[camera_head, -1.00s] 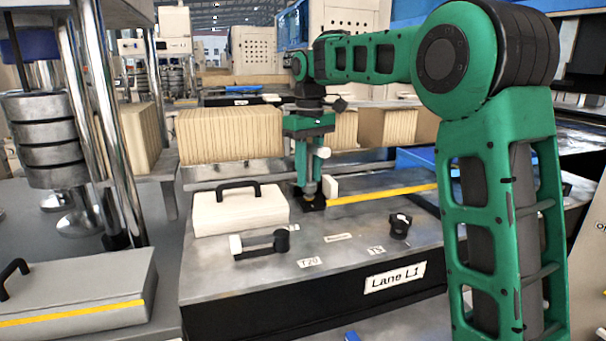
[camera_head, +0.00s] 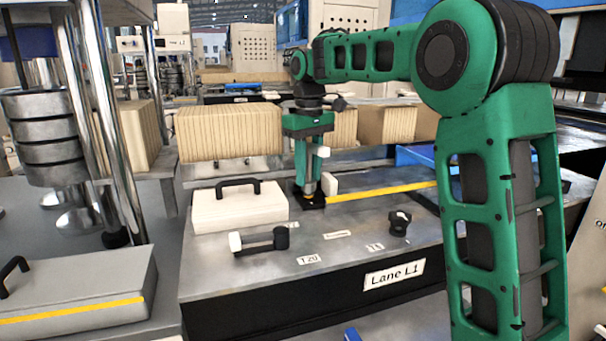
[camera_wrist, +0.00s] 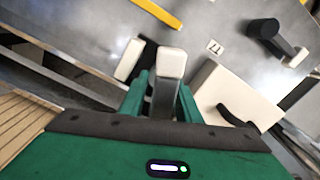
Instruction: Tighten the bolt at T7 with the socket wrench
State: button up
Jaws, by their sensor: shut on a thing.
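My gripper (camera_head: 308,182) is low over the far part of the Lane L1 plate, its green fingers pointing down. It is shut on a grey tool with a white end, which I take to be the socket wrench (camera_wrist: 167,98); its white end also shows in the head view (camera_head: 322,152). The T7 label (camera_wrist: 214,47) lies on the plate, to the right of the tool in the wrist view. A black-and-white piece (camera_wrist: 129,60) sits on the plate beyond the fingers. The tool's lower end and any bolt are hidden, so I cannot tell whether they touch.
A white box with a black handle (camera_head: 240,210) stands left of the gripper. A black-and-white crank (camera_head: 258,242) lies near the T20 label, and a small black knob (camera_head: 399,223) stands to the right. A yellow strip (camera_head: 385,193) runs right. Brown stacks (camera_head: 230,132) stand behind.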

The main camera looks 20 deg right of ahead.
jog(key=shift+f, duration=0.45)
dwell(1.1)
jog(key=shift+m, duration=1.2)
jog(key=shift+m, duration=1.2)
jog(key=shift+f+m, duration=0.1)
jog(key=shift+m, duration=1)
